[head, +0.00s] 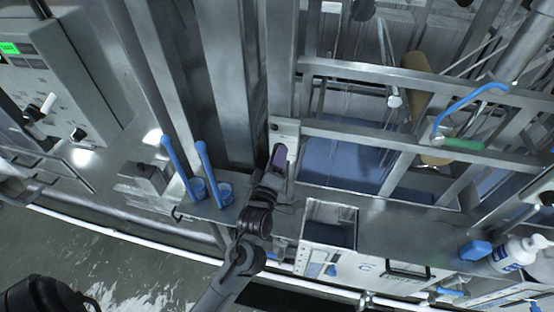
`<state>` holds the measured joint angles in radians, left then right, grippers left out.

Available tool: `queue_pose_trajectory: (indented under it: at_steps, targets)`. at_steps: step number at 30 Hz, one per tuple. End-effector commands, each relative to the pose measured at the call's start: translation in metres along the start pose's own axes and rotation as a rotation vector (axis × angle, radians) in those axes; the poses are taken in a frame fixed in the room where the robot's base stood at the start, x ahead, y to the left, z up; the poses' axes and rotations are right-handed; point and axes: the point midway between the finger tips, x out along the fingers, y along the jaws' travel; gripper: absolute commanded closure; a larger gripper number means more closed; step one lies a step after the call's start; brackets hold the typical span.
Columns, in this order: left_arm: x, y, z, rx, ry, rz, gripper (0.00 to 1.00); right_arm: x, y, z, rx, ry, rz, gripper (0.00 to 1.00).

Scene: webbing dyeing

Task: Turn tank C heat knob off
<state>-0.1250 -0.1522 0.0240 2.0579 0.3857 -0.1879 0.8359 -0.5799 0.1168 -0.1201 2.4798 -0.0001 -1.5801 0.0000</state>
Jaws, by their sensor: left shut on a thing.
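My left gripper (279,158) reaches up from the bottom middle to a small pale control box (286,128) on a steel post. Its fingers are closed at the front of this box, where the heat knob sits. The knob is mostly hidden behind the fingers, so I cannot tell which way it points. A purple patch shows at the fingertips. A white panel marked C (350,268) is below and to the right of the box. My right gripper is not in view.
Two blue-handled tools (172,158) (207,165) stand left of my arm. A control cabinet (62,85) with a green display is at the upper left. Steel rails (420,80) and a blue bath (340,160) lie right. A white bottle (515,253) stands at the lower right.

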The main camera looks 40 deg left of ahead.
Motion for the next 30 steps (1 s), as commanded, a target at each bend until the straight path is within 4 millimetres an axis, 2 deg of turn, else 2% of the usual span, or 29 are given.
queue_pose_trajectory:
  at_steps: [11, 12, 16, 30]
  targets:
    - [0.0001, -0.0003, -0.0005, -0.006, 0.002, -0.001, 0.88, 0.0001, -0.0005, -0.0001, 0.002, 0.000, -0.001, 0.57]
    - [0.0001, -0.0003, -0.0005, -0.006, 0.002, -0.001, 0.52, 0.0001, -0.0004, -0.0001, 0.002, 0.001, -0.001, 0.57]
    - [0.0001, -0.0003, -0.0004, -0.005, 0.002, -0.001, 0.32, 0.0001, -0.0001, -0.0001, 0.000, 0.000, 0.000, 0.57]
    - [-0.0049, 0.0007, 0.0030, -0.005, -0.004, 0.001, 0.32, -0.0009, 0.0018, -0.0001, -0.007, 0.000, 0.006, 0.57]
